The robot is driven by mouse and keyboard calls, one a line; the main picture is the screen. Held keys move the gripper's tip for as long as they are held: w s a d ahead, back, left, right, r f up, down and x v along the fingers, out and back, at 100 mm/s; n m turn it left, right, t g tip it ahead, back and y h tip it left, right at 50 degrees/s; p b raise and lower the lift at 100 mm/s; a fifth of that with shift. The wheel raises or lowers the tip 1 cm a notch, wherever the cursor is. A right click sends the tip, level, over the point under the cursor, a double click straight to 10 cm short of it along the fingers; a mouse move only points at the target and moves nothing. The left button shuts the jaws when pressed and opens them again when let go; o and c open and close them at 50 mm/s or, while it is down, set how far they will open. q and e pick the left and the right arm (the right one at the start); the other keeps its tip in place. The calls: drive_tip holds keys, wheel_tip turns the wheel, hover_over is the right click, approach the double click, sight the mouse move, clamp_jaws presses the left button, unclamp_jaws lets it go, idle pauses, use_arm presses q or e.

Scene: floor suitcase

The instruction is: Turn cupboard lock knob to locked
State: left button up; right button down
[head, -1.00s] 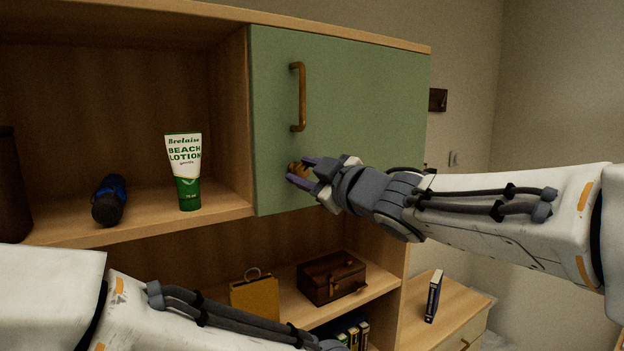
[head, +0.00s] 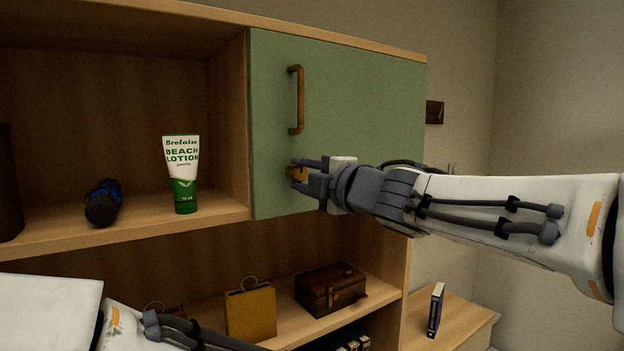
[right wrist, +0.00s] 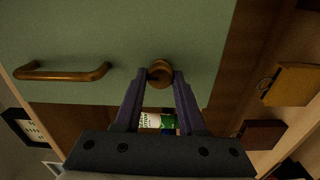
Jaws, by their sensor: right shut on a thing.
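The green cupboard door (head: 360,105) is shut and carries a brass handle (head: 298,100). Below the handle is a round brass lock knob (head: 295,174) near the door's lower left corner. My right gripper (head: 305,172) has its purple fingers on either side of the knob and is shut on it. In the right wrist view the knob (right wrist: 160,73) sits between the two fingertips (right wrist: 160,78). I cannot read a lock mark on the knob. My left arm shows at the lower left, but its gripper is out of view.
Below are a yellow bag (head: 251,312) and a brown case (head: 331,289). A book (head: 436,310) stands on the lower right top.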

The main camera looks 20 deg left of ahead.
drive_tip(key=shift+n, duration=0.4)
drive_tip(key=c, duration=0.5)
unclamp_jaws()
drive_tip(key=b+v, duration=0.1)
drive_tip(key=v, duration=0.9)
drive_tip(key=shift+s+d, duration=0.1)
drive_tip(key=shift+d, duration=0.1)
